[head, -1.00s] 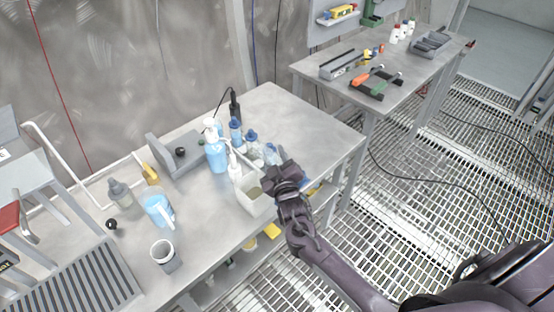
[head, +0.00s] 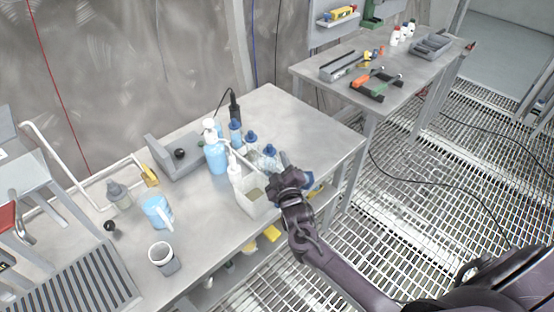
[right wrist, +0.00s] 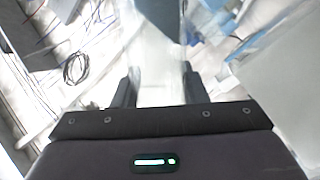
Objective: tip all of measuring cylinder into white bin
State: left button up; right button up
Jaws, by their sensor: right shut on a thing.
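The white bin (head: 252,207) stands upright near the front edge of the steel bench in the head view, with a little olive-brown matter visible inside. My right gripper (head: 284,180) is just right of the bin, by its rim. It is shut on a pale see-through thing, which I take to be the measuring cylinder (right wrist: 158,84), between the fingers in the blurred right wrist view. In the head view a narrow greyish end (head: 284,158) shows above the gripper, and the rest is hidden. I cannot tell its tilt or contents. My left gripper is not in view.
A blue pump bottle (head: 215,157), a white spray bottle (head: 234,172) and several blue-capped bottles (head: 251,141) stand close behind the bin. A blue jug (head: 157,210) and a grey-white cup (head: 163,258) stand to the left. The bench's right end (head: 325,135) is clear.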

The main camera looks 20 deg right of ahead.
jog(key=shift+d+f, duration=0.1)
dwell(0.3)
jog(key=shift+d+f+n, duration=0.15)
jog(key=shift+f+n, duration=0.05)
jog(key=shift+n, duration=0.5)
jog(key=shift+d+f+n, duration=0.1)
jog(key=shift+f+n, duration=0.1)
jog(key=shift+n, duration=0.5)
jog(key=shift+s, duration=0.1)
jog(key=shift+r+n+p, duration=0.1)
jog(key=shift+n+p, duration=0.35)
jog(key=shift+n, duration=0.25)
jog(key=shift+d+n, duration=0.1)
jog(key=shift+n, duration=0.4)
